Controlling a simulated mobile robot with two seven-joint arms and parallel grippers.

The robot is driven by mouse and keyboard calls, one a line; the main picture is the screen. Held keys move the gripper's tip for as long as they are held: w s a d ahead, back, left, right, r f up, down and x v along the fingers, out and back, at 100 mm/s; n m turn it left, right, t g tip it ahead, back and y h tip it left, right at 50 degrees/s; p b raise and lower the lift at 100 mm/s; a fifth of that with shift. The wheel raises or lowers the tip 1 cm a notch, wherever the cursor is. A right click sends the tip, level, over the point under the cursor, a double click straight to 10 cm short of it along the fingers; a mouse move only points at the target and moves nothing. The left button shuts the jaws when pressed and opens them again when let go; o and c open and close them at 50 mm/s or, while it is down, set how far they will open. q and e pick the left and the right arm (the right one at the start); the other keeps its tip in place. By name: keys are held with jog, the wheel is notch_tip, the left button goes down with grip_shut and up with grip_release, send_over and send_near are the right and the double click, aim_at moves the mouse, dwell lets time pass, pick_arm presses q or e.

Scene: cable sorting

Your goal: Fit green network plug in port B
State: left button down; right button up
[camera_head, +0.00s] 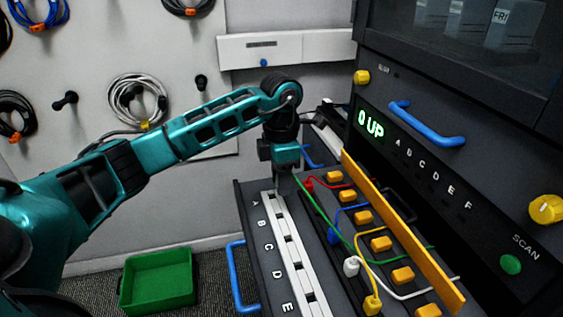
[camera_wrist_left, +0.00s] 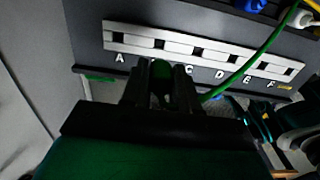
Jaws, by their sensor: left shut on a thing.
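My left gripper (camera_head: 281,188) is shut on the green network plug (camera_wrist_left: 162,82), which shows between the fingers in the left wrist view. In the head view the plug is mostly hidden by the fingers. Its green cable (camera_head: 323,217) runs from the gripper toward the right, across the tray. The white port strip (camera_head: 297,252) has a row of dark square ports lettered from A. The gripper is at its far end, near A and B. Port B (camera_wrist_left: 158,44) looks empty in the left wrist view, just beyond the fingertips; the letter B is hidden there. My right gripper is not in view.
Red (camera_head: 308,183), blue (camera_head: 334,236), white (camera_head: 351,266) and yellow (camera_head: 372,304) plugs with cables stand right of the strip, near orange blocks. An orange bar (camera_head: 400,232) stands behind them. The panel (camera_head: 440,170) reads "0 UP". A green bin (camera_head: 157,280) is on the floor.

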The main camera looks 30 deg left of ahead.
pick_arm(q)
jog(key=shift+s+a+f, duration=0.15)
jog(key=shift+f, duration=0.3)
jog(key=shift+f+b, duration=0.65)
jog(key=shift+f, duration=0.05)
jog(key=shift+f+b, duration=0.3)
jog(key=shift+f, duration=0.1)
jog(key=shift+f+b, duration=0.7)
jog(key=shift+f, duration=0.3)
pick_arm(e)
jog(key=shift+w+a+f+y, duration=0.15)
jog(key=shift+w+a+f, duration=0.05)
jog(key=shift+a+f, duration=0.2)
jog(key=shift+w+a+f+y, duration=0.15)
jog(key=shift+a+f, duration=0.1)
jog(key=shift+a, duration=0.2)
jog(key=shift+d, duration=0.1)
pick_arm(q)
jog(key=shift+f+b, duration=0.8)
jog(key=shift+f, duration=0.7)
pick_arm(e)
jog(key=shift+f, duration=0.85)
